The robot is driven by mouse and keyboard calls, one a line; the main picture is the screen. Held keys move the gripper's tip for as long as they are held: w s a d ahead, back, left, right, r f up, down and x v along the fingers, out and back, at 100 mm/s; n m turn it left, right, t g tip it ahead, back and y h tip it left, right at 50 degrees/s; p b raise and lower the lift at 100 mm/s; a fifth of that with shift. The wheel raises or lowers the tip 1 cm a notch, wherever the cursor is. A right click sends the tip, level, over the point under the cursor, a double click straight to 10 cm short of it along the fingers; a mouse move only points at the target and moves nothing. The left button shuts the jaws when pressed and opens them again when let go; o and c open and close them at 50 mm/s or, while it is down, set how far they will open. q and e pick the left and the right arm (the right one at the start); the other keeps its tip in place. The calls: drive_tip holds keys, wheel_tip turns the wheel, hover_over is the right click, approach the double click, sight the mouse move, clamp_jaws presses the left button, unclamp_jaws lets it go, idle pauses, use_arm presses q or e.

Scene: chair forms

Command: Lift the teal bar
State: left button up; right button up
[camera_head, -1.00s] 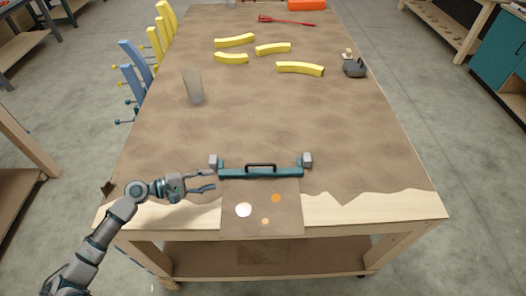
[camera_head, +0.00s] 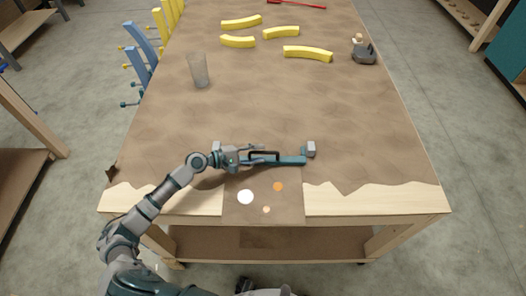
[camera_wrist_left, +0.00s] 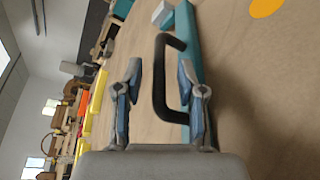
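The teal bar (camera_head: 292,161) lies on the table near its front edge, with a black handle (camera_head: 266,153) on it. My left gripper (camera_head: 268,153) reaches in from the left at the bar's handle. In the left wrist view, the open fingers (camera_wrist_left: 158,66) stand on either side of the black handle (camera_wrist_left: 157,85), not closed on it. The right finger is beside the teal bar (camera_wrist_left: 190,38) and covers part of it; I cannot tell whether they touch. My right gripper is not in view.
Grey blocks stand at the bar's left end (camera_head: 216,146) and right end (camera_head: 311,149). A sheet with coloured dots (camera_head: 262,205) lies in front. A clear cup (camera_head: 199,69), several yellow curved pieces (camera_head: 308,53) and a grey tool (camera_head: 363,51) are farther back. Mid-table is clear.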

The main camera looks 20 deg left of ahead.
use_arm(q)
drive_tip(key=shift+x, duration=1)
drive_tip(key=shift+w+f, duration=0.1)
drive_tip(key=shift+w, duration=0.1)
drive_tip(key=shift+a, duration=0.1)
clamp_jaws()
